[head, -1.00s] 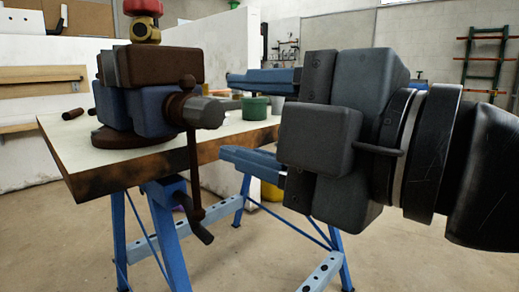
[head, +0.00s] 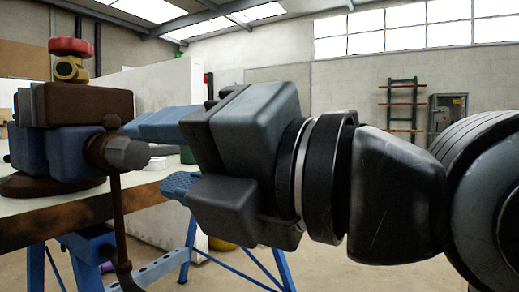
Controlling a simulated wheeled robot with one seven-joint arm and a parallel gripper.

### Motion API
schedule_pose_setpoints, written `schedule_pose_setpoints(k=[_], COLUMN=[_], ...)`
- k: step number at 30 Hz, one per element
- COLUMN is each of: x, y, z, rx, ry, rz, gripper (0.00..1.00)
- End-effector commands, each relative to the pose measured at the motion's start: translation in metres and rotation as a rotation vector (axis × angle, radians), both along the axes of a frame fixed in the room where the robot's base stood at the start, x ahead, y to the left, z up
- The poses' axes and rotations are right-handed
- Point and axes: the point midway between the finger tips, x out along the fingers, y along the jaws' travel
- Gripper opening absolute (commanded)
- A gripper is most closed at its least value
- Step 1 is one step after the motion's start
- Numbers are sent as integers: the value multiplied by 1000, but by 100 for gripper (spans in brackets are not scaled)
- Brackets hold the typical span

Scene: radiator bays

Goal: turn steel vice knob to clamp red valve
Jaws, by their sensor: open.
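The vice (head: 75,103) is brown and blue and stands on the workbench at the left. Its grey steel knob (head: 128,153) faces right, with a rusty handle bar (head: 117,215) hanging down below it. The red valve (head: 71,47), with a brass body (head: 69,69), sits upright at the top of the vice; how its base meets the jaws cannot be made out. My gripper (head: 158,155) comes in from the right, its two blue fingers spread apart and pointing left at the knob. The fingertips are close to the knob, and contact cannot be told.
The workbench top (head: 30,207) has a worn wooden edge and blue trestle legs (head: 190,245). A green pot (head: 187,154) is partly hidden behind my gripper. A white partition (head: 160,85) stands behind.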

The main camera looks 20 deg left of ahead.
Motion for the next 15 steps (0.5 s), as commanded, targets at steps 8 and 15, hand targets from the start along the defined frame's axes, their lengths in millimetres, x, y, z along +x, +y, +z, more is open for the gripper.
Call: schedule_pose_setpoints(k=[8, 15], x=[1, 3], y=[18, 36], z=[0, 0], rx=[-1, -1], ry=[0, 1], rz=[2, 2], gripper=[53, 53])
